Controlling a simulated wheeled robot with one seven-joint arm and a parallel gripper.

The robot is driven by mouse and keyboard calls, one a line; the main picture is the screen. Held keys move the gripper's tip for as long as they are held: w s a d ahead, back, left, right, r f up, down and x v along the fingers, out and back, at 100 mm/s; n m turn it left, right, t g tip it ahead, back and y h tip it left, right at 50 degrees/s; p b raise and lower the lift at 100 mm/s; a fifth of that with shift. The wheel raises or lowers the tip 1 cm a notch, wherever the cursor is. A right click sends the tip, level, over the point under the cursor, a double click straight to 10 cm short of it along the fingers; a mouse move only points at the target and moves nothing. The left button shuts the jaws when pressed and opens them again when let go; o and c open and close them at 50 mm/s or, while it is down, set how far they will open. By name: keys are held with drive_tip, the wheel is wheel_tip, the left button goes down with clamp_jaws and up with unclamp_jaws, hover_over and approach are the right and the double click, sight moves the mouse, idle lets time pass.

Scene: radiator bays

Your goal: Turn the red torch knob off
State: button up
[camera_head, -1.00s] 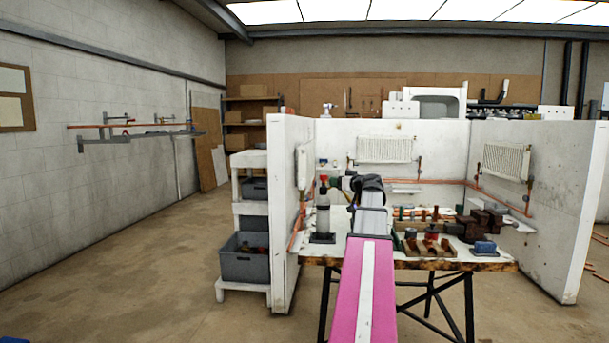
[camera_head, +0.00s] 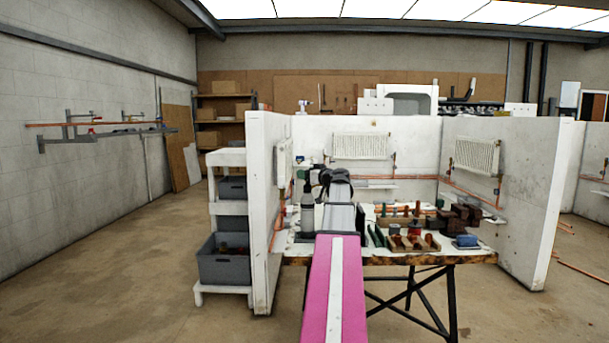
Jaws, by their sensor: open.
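The torch (camera_head: 307,212), a grey bottle with a dark top, stands upright at the left end of the workbench (camera_head: 400,258). Its red knob is too small or covered to make out clearly now. My gripper (camera_head: 318,178) is at the far end of my pink and white arm, level with the torch's top and close beside it. Its jaws are open, but small and partly hidden by the dark wrist. I cannot tell whether they touch the torch or surround the knob.
A wooden tray of tools (camera_head: 412,244), dark blocks (camera_head: 458,216) and a blue item (camera_head: 466,241) lie on the bench to the right. White walls enclose the bay, with radiators (camera_head: 360,146) on them. A shelf with grey bins (camera_head: 224,262) stands left. Floor at left is clear.

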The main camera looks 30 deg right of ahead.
drive_tip(key=shift+x, duration=0.8)
drive_tip(key=c, duration=0.9)
drive_tip(key=shift+m+h, duration=0.5)
drive_tip(key=shift+h, duration=0.2)
drive_tip(key=m+h, duration=0.2)
drive_tip(key=h, duration=0.1)
drive_tip(key=shift+t, duration=0.3)
drive_tip(key=shift+d+m+h, duration=0.2)
drive_tip(key=shift+m+h, duration=0.6)
drive_tip(key=shift+h, duration=0.5)
drive_tip(key=shift+d+m+h, duration=0.2)
drive_tip(key=shift+m+h, duration=0.6)
drive_tip(key=shift+h, duration=0.5)
drive_tip(key=shift+d+m+g+h, duration=0.15)
drive_tip(key=shift+m+g+h, duration=0.65)
drive_tip(key=shift+h, duration=0.4)
